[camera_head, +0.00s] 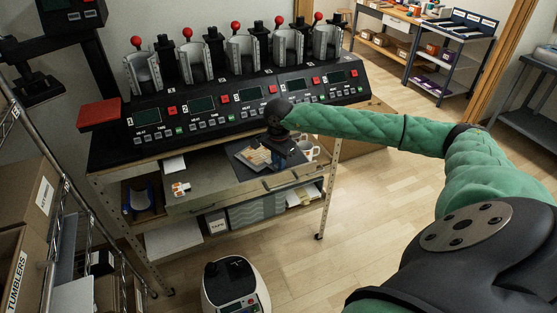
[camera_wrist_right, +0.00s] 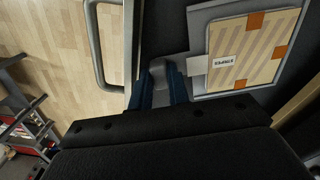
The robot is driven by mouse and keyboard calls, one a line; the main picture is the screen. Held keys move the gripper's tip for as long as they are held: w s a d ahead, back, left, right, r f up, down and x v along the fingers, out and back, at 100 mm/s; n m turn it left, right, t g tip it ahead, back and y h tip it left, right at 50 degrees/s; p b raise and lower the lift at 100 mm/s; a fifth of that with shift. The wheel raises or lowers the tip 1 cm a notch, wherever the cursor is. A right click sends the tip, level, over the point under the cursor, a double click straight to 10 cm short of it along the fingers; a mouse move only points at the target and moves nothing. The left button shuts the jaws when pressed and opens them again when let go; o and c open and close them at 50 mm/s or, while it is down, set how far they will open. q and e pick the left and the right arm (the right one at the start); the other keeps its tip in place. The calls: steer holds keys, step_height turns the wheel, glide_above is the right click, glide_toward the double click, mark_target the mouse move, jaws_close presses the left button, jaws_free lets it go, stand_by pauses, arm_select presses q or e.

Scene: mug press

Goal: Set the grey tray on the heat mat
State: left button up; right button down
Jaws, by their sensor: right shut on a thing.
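The grey tray (camera_wrist_right: 198,50) shows in the right wrist view, with a tan, striped panel with orange corner patches and a white label on it. In the head view the tray (camera_head: 245,161) is small, just left of my right gripper (camera_head: 283,150). In the wrist view the blue fingers of my right gripper (camera_wrist_right: 160,88) are shut on a grey tab on the tray's side. A dark flat surface (camera_wrist_right: 165,25) lies under the tray; I cannot tell if it is the heat mat, or whether the tray touches it. My left gripper is out of view.
A mug press (camera_head: 225,118) with several mug clamps stands above, on the bench top. A grey bar handle (camera_wrist_right: 96,55) runs close beside my right gripper. Shelving with boxes (camera_head: 30,200) is at the left. Open floor (camera_head: 375,220) is right.

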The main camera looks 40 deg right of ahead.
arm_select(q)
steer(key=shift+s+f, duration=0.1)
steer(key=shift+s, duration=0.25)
arm_select(e)
steer(key=shift+f, duration=0.2)
steer(key=shift+f, duration=0.1)
steer(key=c, duration=1.6)
jaws_free()
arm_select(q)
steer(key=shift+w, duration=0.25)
